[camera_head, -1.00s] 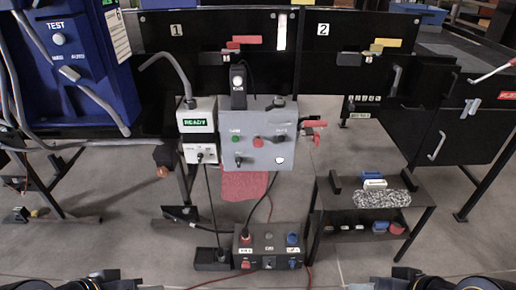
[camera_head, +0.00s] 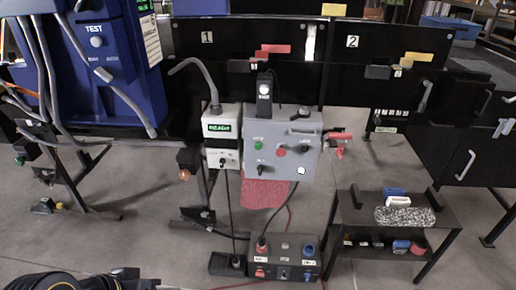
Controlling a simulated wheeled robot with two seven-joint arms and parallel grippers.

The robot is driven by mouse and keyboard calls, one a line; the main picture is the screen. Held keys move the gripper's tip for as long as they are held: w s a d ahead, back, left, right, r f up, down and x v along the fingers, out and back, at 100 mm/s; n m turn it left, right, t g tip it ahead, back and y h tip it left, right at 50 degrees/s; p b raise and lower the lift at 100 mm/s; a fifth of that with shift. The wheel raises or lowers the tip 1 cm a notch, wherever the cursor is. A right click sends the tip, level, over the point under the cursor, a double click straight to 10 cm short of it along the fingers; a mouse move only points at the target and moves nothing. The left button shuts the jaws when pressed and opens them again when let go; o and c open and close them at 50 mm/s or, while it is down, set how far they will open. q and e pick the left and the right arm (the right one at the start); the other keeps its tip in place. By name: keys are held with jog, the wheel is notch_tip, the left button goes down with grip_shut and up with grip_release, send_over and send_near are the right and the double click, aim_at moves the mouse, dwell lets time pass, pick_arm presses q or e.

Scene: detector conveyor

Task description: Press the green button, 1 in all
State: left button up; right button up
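The green button (camera_head: 258,146) is a small round button on the upper left of the front of a grey control box (camera_head: 308,166). A red button (camera_head: 280,151) sits to its right on the same face. The green button is unobstructed and nothing touches it. Part of my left arm with its gripper (camera_head: 125,278) shows at the bottom left edge, well below and apart from the box. Its fingers cannot be made out. My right gripper is out of view.
A white unit (camera_head: 222,128) with a green display stands left of the box. A black box with plugs (camera_head: 288,270) lies on the floor below. A low black table (camera_head: 350,215) stands right, and a blue machine (camera_head: 115,75) left. Floor in front is partly clear.

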pick_arm(q)
grip_shut()
dwell(1.5)
